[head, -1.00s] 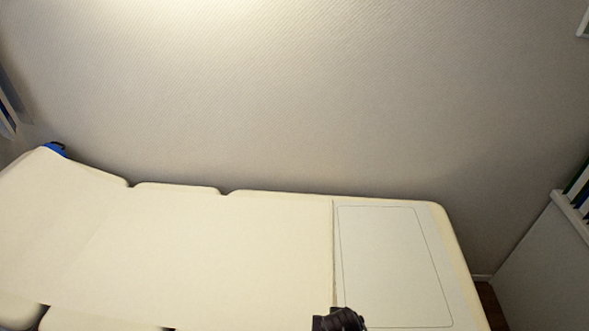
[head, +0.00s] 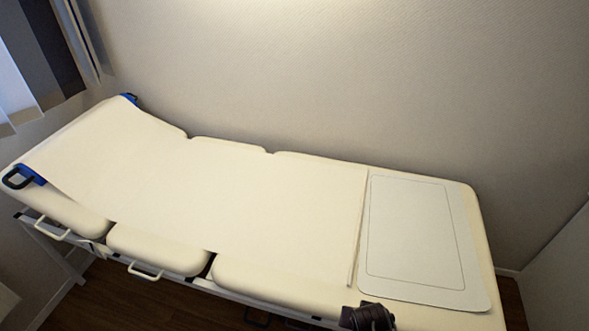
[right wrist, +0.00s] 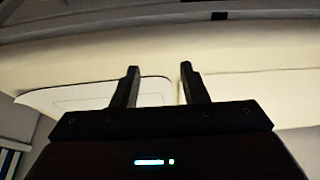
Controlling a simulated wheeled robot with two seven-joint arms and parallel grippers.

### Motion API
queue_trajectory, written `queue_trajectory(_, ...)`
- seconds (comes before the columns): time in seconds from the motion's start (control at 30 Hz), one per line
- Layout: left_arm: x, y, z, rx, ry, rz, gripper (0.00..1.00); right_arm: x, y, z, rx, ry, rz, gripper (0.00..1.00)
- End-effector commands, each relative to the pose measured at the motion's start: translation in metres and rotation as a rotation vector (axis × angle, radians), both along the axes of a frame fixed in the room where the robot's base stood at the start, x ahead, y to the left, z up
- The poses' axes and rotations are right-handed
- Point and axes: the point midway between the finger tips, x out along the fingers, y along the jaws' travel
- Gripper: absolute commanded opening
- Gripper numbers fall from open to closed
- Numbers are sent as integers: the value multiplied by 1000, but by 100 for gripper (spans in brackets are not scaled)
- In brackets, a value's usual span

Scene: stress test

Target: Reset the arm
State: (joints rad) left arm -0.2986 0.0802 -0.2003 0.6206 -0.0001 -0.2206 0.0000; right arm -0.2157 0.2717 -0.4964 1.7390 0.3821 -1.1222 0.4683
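My right gripper (right wrist: 159,70) shows in the right wrist view with its two dark fingers apart and nothing between them. Behind the fingers is the cream examination couch (right wrist: 230,55). In the head view a dark part of my arm (head: 368,316) shows at the bottom edge, by the couch's near edge; its fingers cannot be made out there. My left gripper is not in view.
The padded couch (head: 250,275) runs along a plain wall (head: 330,80), with a paper sheet (head: 230,195) and a white outlined panel (head: 420,235) on it. Blue-and-black handles (head: 24,177) are at its left end. Dark wooden floor (head: 130,300) shows in front.

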Motion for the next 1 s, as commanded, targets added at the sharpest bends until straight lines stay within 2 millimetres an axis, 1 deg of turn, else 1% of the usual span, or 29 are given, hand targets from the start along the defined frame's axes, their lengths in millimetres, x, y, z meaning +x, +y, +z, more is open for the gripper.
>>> queue_trajectory(0.03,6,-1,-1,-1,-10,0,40,-3,-4,-11,-11,10,8,40)
queue_trajectory(0.07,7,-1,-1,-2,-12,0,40,-4,-5,-16,-14,12,12,40)
queue_trajectory(0.27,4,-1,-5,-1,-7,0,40,-11,-17,-51,-47,32,54,40)
queue_trajectory(0.37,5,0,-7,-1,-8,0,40,-18,-24,-73,-65,47,81,40)
queue_trajectory(0.47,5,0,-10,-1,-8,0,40,-29,-33,-102,-83,67,118,40)
queue_trajectory(0.57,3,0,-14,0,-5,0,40,-45,-43,-135,-101,93,160,40)
queue_trajectory(0.63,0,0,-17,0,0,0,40,-61,-49,-161,-109,115,197,40)
queue_trajectory(0.67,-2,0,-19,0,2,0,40,-70,-53,-174,-112,127,211,40)
queue_trajectory(0.7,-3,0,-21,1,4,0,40,-84,-57,-192,-114,145,239,40)
queue_trajectory(0.77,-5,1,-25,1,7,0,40,-111,-63,-222,-113,175,279,40)
queue_trajectory(0.8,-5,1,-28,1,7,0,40,-133,-66,-242,-108,195,310,40)
queue_trajectory(0.87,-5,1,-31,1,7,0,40,-167,-69,-270,-96,225,354,40)
queue_trajectory(0.9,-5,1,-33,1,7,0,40,-189,-70,-285,-84,243,378,40)
queue_trajectory(1.0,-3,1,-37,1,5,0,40,-239,-69,-313,-51,275,430,40)
